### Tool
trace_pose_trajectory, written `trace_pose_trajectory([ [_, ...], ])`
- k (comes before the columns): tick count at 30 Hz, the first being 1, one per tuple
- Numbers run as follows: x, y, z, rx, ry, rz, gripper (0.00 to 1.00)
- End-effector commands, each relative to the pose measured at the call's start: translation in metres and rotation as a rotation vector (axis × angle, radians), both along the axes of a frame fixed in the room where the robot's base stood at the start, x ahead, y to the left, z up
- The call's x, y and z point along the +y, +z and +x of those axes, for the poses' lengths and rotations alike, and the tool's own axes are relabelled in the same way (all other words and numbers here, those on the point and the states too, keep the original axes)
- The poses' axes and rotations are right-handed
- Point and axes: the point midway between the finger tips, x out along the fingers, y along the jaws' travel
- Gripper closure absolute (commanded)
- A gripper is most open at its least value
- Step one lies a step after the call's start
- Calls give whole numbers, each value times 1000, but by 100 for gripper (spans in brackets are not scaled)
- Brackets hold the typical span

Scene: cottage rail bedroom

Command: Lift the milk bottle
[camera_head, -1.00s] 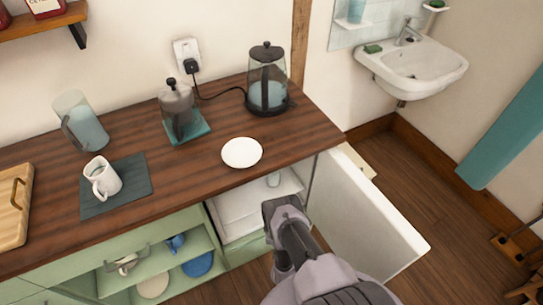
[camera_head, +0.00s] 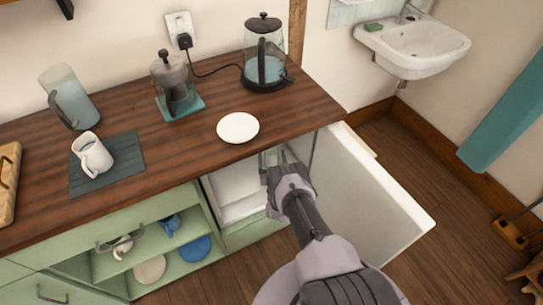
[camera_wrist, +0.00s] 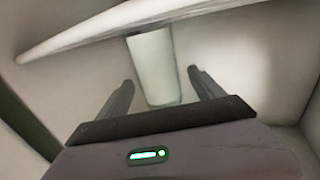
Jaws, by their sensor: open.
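The milk bottle (camera_wrist: 153,62) is a pale, whitish cylinder inside the small open fridge (camera_head: 238,187). In the wrist view it is ahead of my gripper (camera_wrist: 161,80), between the lines of its two fingers, with gaps on both sides. I cannot tell whether the fingertips reach past its near face. In the head view my gripper (camera_head: 273,160) is at the fridge opening under the counter edge; the bottle is not clearly visible there. My gripper is open and empty.
The fridge door (camera_head: 365,195) stands open right of my arm. A white shelf edge (camera_wrist: 120,22) crosses above the bottle. The wooden counter (camera_head: 205,140) overhangs the opening, with a white plate (camera_head: 238,128) near its edge. Open green shelves (camera_head: 165,240) hold dishes on the left.

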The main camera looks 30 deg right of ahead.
Motion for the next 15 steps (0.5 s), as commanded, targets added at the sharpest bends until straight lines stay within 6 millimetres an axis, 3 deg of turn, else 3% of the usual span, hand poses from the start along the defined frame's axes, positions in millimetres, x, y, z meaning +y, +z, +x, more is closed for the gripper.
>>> trace_pose_trajectory([
  [2,0,1,0,0,0,0,23],
  [12,0,0,-1,0,0,0,89],
  [14,0,0,-1,0,0,1,100],
  [15,0,0,-1,0,0,1,100],
])
